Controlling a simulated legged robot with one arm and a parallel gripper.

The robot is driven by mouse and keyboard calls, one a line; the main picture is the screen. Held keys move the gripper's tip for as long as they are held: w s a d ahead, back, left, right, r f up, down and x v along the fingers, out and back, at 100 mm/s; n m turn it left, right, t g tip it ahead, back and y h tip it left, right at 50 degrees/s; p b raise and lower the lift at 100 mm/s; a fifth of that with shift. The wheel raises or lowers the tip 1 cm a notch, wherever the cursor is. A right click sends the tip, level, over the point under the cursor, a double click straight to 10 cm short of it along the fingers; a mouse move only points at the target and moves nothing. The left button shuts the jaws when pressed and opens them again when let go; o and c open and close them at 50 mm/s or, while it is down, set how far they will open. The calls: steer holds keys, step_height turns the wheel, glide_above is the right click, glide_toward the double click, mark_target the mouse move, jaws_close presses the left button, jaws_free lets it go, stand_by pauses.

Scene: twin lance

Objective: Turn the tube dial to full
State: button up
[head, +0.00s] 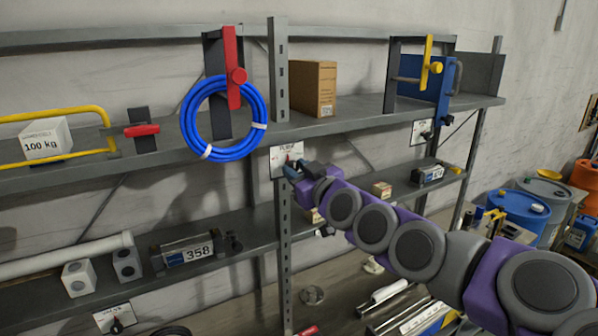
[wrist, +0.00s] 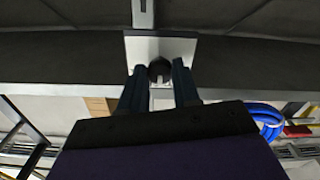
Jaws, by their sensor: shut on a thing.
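The tube dial is a dark round knob (wrist: 159,68) on a small white plate (wrist: 132,46), fixed to a shelf upright. In the head view the plate (head: 276,162) carries small lettering and a bit of red, and my gripper hides most of the knob. My gripper (head: 290,171) reaches the plate from the lower right. In the wrist view its two dark blue fingers (wrist: 159,88) stand on either side of the knob and are shut on it. The knob's setting cannot be read.
A blue hose coil (head: 187,130) hangs by a red clamp (head: 231,75) above left of the plate. A cardboard box (head: 312,88) stands on the upper shelf. Similar dial plates are at lower left (head: 106,318) and right (head: 417,132). Shelf edges run close above and below my arm.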

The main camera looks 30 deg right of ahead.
steer(key=shift+a+f, duration=0.1)
steer(key=shift+f, duration=0.05)
steer(key=m+b, duration=0.3)
steer(key=m, duration=0.8)
steer(key=shift+m, duration=0.6)
stand_by(0.4)
steer(key=o, duration=1)
steer(key=shift+w, duration=0.1)
steer(key=shift+o, duration=0.2)
